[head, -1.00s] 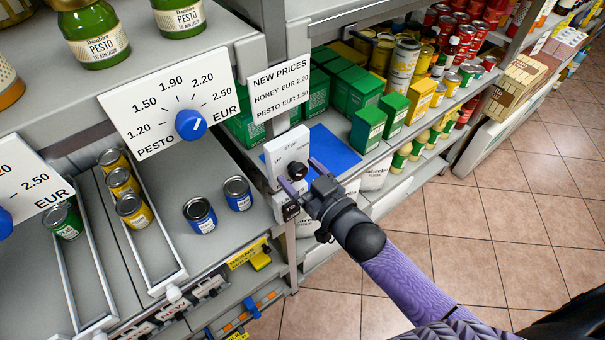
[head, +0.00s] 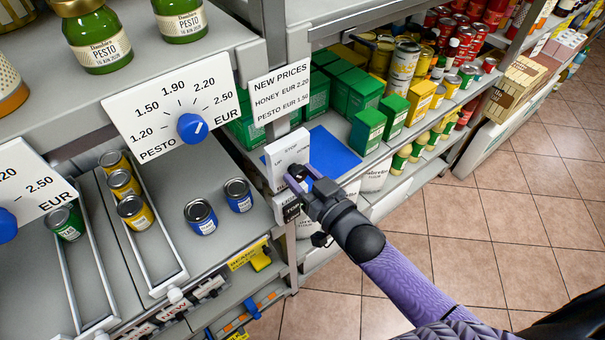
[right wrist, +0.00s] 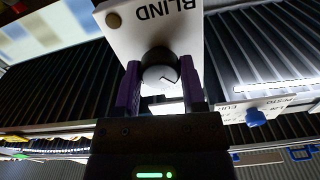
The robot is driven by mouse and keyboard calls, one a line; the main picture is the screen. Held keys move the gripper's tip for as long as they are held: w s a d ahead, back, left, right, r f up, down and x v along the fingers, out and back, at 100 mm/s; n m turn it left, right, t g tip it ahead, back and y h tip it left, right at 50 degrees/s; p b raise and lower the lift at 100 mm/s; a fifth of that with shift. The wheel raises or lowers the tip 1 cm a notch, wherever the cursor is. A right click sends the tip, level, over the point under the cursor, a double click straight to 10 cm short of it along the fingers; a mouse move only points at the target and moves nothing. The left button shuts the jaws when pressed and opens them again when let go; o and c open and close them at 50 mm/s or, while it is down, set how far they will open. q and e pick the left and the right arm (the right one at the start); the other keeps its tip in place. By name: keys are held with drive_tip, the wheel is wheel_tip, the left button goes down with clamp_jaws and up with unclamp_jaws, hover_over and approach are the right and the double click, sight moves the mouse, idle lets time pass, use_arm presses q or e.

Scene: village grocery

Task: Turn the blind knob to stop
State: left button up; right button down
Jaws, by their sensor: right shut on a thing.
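The blind control box (head: 279,153) is a white panel on the shelf post, with UP, STOP and DOWN printed on it. In the right wrist view the panel (right wrist: 135,28) shows the word BLIND. The round knob (right wrist: 159,74) sits between the purple fingers of my right gripper (right wrist: 159,84), which touch it on both sides. In the head view my right gripper (head: 299,181) covers most of the knob, and I cannot tell which label it points at. My left gripper is not in view.
A price sign (head: 281,88) hangs above the box. A pesto price dial with a blue knob (head: 192,128) is to its left. Green boxes (head: 368,130) and a blue mat (head: 331,152) lie on the shelf to the right. The tiled floor (head: 510,215) is clear.

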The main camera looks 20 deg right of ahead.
drive_tip(key=shift+r+m+p, duration=0.1)
drive_tip(key=shift+m+p, duration=0.35)
drive_tip(key=shift+m, duration=0.75)
drive_tip(key=m, duration=0.4)
drive_tip(key=shift+p, duration=0.35)
drive_tip(key=shift+m, duration=0.4)
